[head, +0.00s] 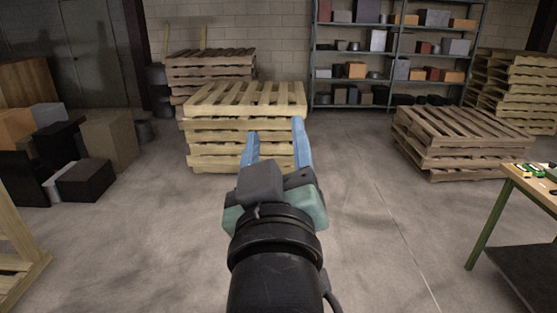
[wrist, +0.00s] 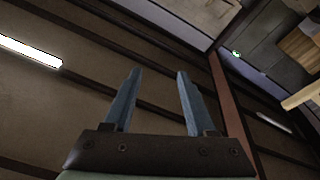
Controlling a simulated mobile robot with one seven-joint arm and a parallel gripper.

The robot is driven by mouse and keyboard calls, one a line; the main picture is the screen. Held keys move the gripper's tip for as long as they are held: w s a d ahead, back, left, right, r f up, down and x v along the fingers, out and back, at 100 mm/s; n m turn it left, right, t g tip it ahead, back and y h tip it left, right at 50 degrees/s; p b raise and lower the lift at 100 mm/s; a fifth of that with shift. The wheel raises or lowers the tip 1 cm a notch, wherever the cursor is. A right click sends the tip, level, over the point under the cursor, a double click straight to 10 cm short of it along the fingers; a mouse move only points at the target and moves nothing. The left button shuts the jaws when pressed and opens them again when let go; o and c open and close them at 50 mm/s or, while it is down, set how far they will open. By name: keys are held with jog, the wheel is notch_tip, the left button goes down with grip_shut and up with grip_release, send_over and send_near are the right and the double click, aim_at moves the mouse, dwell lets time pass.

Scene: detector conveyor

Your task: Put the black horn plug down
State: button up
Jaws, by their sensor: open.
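My gripper (head: 276,142) is raised in the middle of the head view, with its two blue fingers spread apart. In the wrist view my gripper (wrist: 155,80) is also open, with nothing between the fingers; that camera looks up toward the ceiling. I cannot make out the black horn plug in either view. Small items lie on the workbench (head: 548,198) at the right edge of the head view, too small and cut off to tell apart.
A pallet stack (head: 240,100) stands straight ahead, beyond my gripper. Another pallet stack (head: 450,140) is at the right. Shelving (head: 395,55) lines the back wall. Boxes (head: 108,140) are piled at the left. The concrete floor (head: 370,220) between is clear.

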jog(key=s+r+m+t, duration=0.2)
jog(key=s+r, duration=0.3)
jog(key=r, duration=0.3)
jog(key=s+r+m+t, duration=0.2)
jog(key=s+r+t, duration=0.3)
jog(key=r, duration=0.4)
jog(key=shift+s+d+r+m, duration=0.15)
jog(key=shift+s+r+m, duration=0.05)
jog(key=shift+s+m, duration=0.15)
